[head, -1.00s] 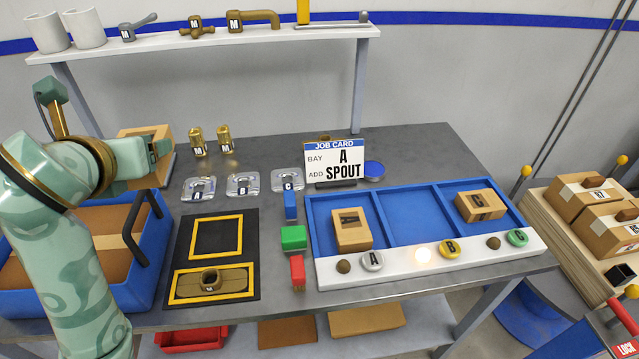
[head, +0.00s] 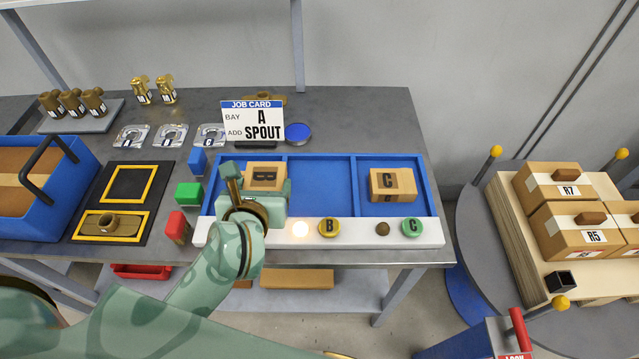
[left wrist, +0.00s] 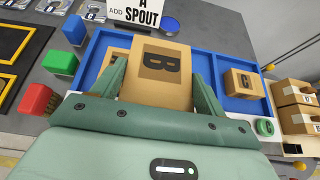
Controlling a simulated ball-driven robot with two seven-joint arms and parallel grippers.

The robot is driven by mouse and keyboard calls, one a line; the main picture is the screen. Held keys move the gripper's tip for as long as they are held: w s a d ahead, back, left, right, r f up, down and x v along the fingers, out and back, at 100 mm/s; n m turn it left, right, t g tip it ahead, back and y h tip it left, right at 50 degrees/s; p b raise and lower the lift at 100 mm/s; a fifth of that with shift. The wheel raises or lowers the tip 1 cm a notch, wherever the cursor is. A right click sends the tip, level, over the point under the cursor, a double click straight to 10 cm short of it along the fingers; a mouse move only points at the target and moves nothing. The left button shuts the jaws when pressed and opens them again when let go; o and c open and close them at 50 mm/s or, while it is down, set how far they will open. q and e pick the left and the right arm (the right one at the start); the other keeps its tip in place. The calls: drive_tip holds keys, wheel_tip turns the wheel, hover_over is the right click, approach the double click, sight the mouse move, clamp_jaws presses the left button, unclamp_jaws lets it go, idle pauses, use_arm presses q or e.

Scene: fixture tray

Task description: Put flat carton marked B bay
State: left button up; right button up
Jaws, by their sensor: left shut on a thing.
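The flat carton marked B (head: 265,176) is held by my left gripper (head: 258,190) above the left part of the blue fixture tray (head: 322,190). In the left wrist view the carton (left wrist: 160,75) sits between the two green fingers, its B facing up. The tray's middle bay is empty. The carton marked C (head: 392,184) lies in the right bay. Part of another carton (left wrist: 119,55) shows behind the left finger in the left wrist view. Its letter is hidden. My right gripper is not in view.
The job card (head: 252,121) stands behind the tray. Red (head: 176,224), green (head: 189,194) and blue (head: 198,161) blocks stand left of it.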

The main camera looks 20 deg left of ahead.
use_arm(q)
drive_tip(key=w+d+f+b, duration=0.1)
drive_tip(key=w+f, duration=0.2)
drive_tip(key=w, duration=0.1)
drive_tip(key=w+d+f, duration=0.1)
drive_tip(key=w+f, duration=0.2)
drive_tip(key=w+d+f+b, duration=0.1)
drive_tip(key=w+f, duration=0.2)
drive_tip(key=w, duration=0.1)
drive_tip(key=shift+w+d+b, duration=0.35)
drive_tip(key=shift+d, duration=0.05)
drive_tip(key=shift+w+f, duration=0.2)
drive_tip(key=f, duration=0.2)
drive_tip(key=f+b, duration=0.1)
drive_tip(key=shift+w+d+f, duration=0.2)
drive_tip(key=shift+w+f, duration=0.15)
drive_tip(key=shift+f, duration=0.05)
drive_tip(key=o, duration=1.1)
drive_tip(key=shift+s+r, duration=0.1)
